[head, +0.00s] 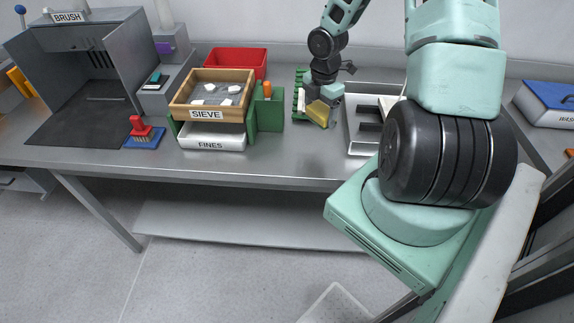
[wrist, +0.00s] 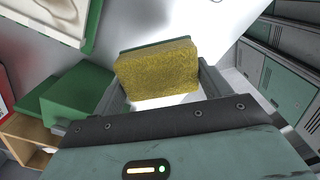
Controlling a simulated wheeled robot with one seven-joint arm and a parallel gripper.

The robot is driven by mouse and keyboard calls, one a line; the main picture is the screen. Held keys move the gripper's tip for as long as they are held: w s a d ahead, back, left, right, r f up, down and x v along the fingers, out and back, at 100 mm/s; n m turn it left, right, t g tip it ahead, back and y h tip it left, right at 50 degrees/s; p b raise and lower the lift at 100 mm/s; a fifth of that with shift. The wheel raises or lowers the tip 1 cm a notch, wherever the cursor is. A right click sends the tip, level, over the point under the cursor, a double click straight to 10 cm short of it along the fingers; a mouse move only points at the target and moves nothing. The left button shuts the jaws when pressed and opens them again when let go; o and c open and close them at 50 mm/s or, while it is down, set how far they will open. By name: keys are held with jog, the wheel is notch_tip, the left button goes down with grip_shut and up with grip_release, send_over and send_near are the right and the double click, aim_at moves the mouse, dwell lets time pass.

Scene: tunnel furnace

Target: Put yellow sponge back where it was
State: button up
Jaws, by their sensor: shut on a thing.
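The yellow sponge (head: 318,112), with a green layer on one face, is in my gripper (head: 322,98) in the head view. My gripper is shut on it and holds it tilted near the green rack (head: 299,92) on the bench. In the wrist view the sponge (wrist: 158,70) sits between the fingers of my gripper (wrist: 155,85). Whether the sponge touches the bench or the rack cannot be told.
A wooden sieve box (head: 215,86) on a green stand and a white fines tray (head: 212,138) are to the left. A red bin (head: 236,58) stands behind. A white tray with dark slots (head: 352,138) is just right.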

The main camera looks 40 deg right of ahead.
jog(key=shift+w+a+f+n, duration=0.1)
jog(key=shift+a+f+n, duration=0.2)
jog(key=shift+a+f, duration=0.5)
send_over(312, 148)
notch_tip(312, 148, down, 4)
jog(key=shift+f, duration=2.3)
jog(key=shift+f, duration=0.1)
jog(key=o, duration=0.9)
notch_tip(312, 148, up, 12)
jog(key=shift+d, duration=0.1)
